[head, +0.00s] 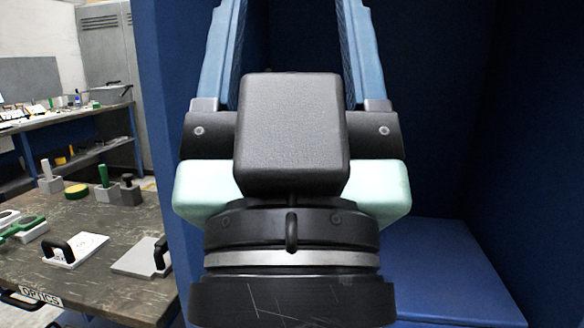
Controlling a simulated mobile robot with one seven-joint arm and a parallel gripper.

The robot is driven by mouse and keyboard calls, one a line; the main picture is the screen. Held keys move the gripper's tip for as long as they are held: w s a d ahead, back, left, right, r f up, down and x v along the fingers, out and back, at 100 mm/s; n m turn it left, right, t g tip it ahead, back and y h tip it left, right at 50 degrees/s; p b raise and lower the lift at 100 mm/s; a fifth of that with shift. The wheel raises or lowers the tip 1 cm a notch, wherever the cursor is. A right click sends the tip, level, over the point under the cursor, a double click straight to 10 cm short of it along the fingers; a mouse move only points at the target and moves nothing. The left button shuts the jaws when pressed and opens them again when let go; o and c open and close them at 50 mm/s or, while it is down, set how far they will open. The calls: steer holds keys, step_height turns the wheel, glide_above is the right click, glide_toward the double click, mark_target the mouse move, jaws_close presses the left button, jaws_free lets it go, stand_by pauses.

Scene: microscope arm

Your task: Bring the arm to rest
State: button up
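My gripper (291,30) fills the middle of the head view, very close to the camera, with its fingers pointing up. The two blue fingers stand wide apart, with nothing seen between them, and their tips run out at the top edge. Below the fingers are my black block-shaped housing, the pale green hand body and the dark round wrist with a silver ring. The rest of my arm is out of view below.
Blue panels (420,110) stand behind and beside my gripper, with a blue ledge (440,265) at lower right. A workbench (110,225) at left holds handled plates (75,250), grey blocks (107,185) and green-topped tools. Another bench (60,118) and grey cabinets (105,45) stand farther back.

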step_height(320, 180, up, 21)
steer(key=p, duration=1.9)
steer(key=shift+r, duration=0.2)
